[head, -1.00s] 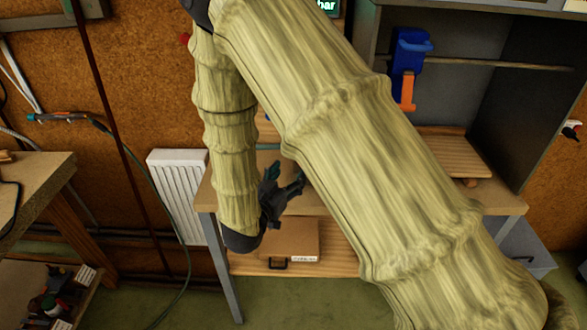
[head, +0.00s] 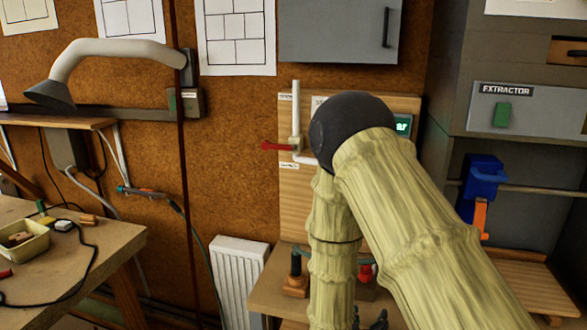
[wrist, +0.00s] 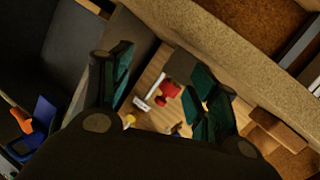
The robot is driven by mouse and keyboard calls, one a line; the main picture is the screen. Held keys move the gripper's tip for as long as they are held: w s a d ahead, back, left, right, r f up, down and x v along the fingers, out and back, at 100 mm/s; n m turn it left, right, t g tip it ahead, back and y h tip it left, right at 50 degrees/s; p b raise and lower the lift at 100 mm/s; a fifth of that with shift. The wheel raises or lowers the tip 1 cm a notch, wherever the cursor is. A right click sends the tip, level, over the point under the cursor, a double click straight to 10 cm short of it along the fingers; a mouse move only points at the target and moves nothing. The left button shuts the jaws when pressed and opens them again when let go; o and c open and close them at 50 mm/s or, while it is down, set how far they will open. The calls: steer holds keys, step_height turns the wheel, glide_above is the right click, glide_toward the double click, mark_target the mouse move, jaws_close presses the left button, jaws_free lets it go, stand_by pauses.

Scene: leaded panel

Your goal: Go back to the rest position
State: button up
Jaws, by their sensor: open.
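My gripper (head: 370,320) shows only in part at the bottom edge of the head view, below the hanging forearm. In the wrist view my gripper (wrist: 162,68) has its two dark green fingers spread wide apart, with nothing held between them. Beyond the fingers, a red object (wrist: 168,88) and a small white piece (wrist: 141,103) show over a wooden surface, apart from the fingers. My arm is bent, with its dark elbow high in front of the wall board.
A wooden bench (head: 265,290) stands below my arm. A grey cabinet (head: 440,120) with a blue and orange tool (head: 482,190) is at the right. A radiator (head: 238,265) and a cluttered table (head: 110,250) are at the left.

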steer(key=s+d+f+n+g+y+p, duration=0.1)
steer(key=s+d+f+n+g+y, duration=0.15)
steer(key=s+f, duration=0.4)
steer(key=s+d+f+n+g+y+p, duration=0.1)
steer(key=s+d+f+n+g+y, duration=0.2)
steer(key=s+f, duration=0.4)
steer(key=s+a+f+m+g+y+b, duration=0.1)
steer(key=s+f+g+y+b, duration=0.1)
steer(key=s+f, duration=0.6)
steer(key=s+a+f+m+g+y+b, duration=0.1)
steer(key=s+a+f+g+b, duration=0.1)
steer(key=s+f+g, duration=0.3)
steer(key=s+f+b, duration=0.1)
steer(key=s+f, duration=0.2)
steer(key=s, duration=0.4)
steer(key=shift+s+y+b, duration=0.35)
steer(key=shift+s+b, duration=0.05)
steer(key=shift+f+m, duration=0.1)
steer(key=shift+m, duration=0.15)
